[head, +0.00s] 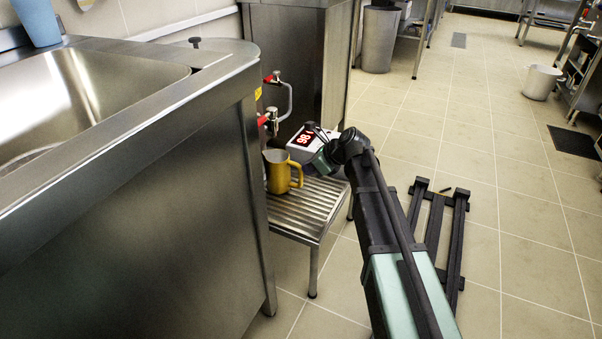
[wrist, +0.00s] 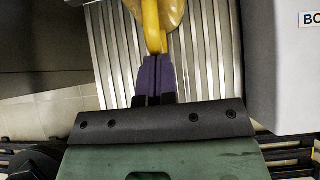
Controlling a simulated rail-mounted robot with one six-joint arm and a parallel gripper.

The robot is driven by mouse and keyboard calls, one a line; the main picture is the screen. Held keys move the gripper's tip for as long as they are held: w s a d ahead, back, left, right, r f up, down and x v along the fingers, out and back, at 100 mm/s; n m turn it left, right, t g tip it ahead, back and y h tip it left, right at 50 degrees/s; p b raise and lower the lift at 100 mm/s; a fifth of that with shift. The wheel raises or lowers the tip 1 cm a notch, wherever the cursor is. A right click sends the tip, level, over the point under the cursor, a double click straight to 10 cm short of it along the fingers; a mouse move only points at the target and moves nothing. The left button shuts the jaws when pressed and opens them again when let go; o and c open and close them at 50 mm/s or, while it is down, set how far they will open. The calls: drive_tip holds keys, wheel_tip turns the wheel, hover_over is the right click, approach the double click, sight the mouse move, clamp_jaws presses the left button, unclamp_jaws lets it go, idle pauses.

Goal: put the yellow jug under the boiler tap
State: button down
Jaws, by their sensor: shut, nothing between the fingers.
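The yellow jug (head: 278,176) stands upright on a slatted metal stand (head: 312,207) beside the steel counter. Its handle points right, toward my gripper. A red-handled tap (head: 268,121) shows just above the jug in the head view; exact alignment with the spout cannot be told. In the wrist view the yellow jug (wrist: 152,14) is cut off at the top edge, its handle right in front of my purple fingertips (wrist: 158,60). The fingers are closed together with nothing between them. Whether they touch the handle is unclear. In the head view the fingers are mostly hidden.
A white box with a red "98" display (head: 304,139) stands close behind the stand. A second red-handled tap (head: 272,79) is higher up. The steel counter (head: 130,215) borders the stand on the left. Open tiled floor lies to the right, with a white bucket (head: 541,82) far off.

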drive_tip(key=shift+d, duration=0.2)
drive_tip(key=s+d+f+p+v, duration=0.1)
drive_tip(key=f+p+v, duration=0.1)
drive_tip(key=p+v, duration=0.5)
drive_tip(key=v, duration=0.6)
drive_tip(key=shift+d, duration=0.25)
